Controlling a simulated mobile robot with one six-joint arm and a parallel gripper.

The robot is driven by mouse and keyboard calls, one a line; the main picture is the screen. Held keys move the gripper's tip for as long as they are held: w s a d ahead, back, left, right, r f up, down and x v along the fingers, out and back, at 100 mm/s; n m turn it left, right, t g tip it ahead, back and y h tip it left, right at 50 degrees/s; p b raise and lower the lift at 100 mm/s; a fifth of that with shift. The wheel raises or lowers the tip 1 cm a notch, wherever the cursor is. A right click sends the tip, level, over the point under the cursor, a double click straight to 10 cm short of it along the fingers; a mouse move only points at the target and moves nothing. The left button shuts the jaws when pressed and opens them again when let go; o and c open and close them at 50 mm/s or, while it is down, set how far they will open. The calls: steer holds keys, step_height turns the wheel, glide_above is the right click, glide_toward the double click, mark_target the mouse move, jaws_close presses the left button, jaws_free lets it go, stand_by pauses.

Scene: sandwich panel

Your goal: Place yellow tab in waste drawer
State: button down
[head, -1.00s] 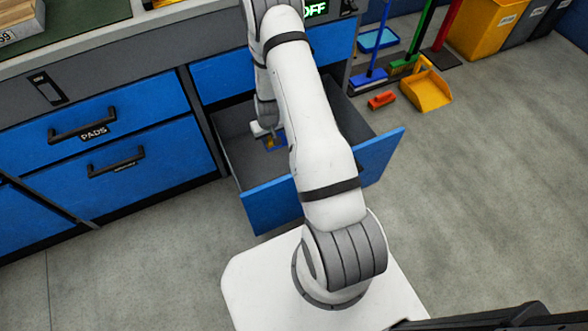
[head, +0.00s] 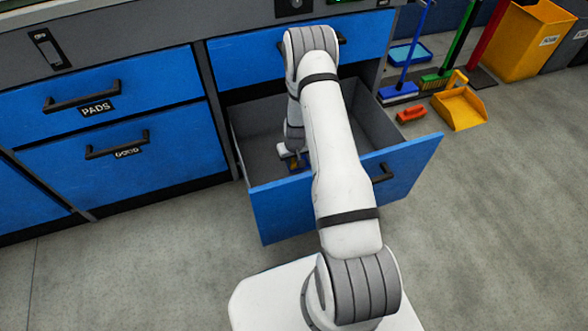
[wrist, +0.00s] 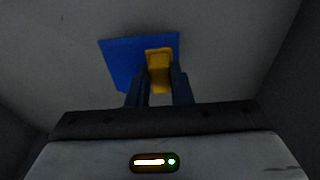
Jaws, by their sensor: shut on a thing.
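The yellow tab (wrist: 158,62) is between the two fingertips of my gripper (wrist: 160,85) in the wrist view. My gripper is shut on it. A flat blue piece (wrist: 119,60) lies behind and beside the tab; I cannot tell whether the two are joined. In the head view the open drawer (head: 285,212) is pulled out below a shut drawer, and my gripper (head: 294,166) is down inside it, partly hidden by my arm. No label on the open drawer is readable. The grey drawer floor and walls surround the gripper in the wrist view.
Shut blue drawers stand to the left, the upper one labelled PADS (head: 96,109). On the floor to the right are an orange block (head: 411,115), a yellow dustpan (head: 460,109), brooms and a yellow bin (head: 530,40). The floor in front right is clear.

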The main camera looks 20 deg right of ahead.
mark_target(293, 166)
steer(key=shift+f+b, duration=0.75)
steer(key=shift+f, duration=1.25)
steer(key=shift+f, duration=0.2)
steer(key=c, duration=1.3)
jaws_free()
steer(key=shift+r, duration=0.15)
